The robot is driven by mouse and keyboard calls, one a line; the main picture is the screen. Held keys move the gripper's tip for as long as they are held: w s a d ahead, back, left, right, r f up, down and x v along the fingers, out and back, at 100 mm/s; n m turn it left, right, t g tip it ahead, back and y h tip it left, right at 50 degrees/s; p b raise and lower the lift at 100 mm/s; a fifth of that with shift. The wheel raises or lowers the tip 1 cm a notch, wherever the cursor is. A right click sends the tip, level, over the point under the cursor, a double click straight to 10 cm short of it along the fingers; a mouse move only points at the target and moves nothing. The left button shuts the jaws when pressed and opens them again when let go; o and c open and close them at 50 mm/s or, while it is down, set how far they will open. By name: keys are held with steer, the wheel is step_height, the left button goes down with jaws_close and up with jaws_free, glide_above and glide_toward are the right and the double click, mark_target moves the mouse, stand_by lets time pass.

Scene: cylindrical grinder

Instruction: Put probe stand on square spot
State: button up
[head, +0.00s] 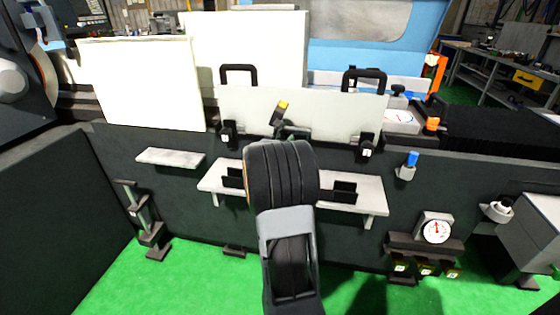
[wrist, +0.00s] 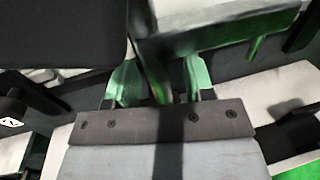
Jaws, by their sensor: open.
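My gripper (wrist: 161,80) shows in the wrist view with its two green fingers apart. A dark upright bar shows between and behind them; I cannot tell whether it touches them. In the head view my arm hides most of the gripper, in front of the pale panel. A small black piece with a yellow end (head: 280,112) shows just above it. I cannot tell whether this belongs to the probe stand. A dark post with clamps (head: 145,218) is on the left, and a dial gauge (head: 437,231) is on the right. No square spot can be made out clearly.
A pale panel with black handles (head: 345,105) stands behind my gripper. Below it is a white shelf (head: 370,205) with black brackets (head: 345,191). A smaller bare shelf (head: 170,158) is to the left. A blue-topped piece (head: 411,160) is to the right. Green floor lies below.

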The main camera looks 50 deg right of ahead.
jaws_close()
stand_by(0.3)
stand_by(0.9)
steer(key=shift+r, duration=0.2)
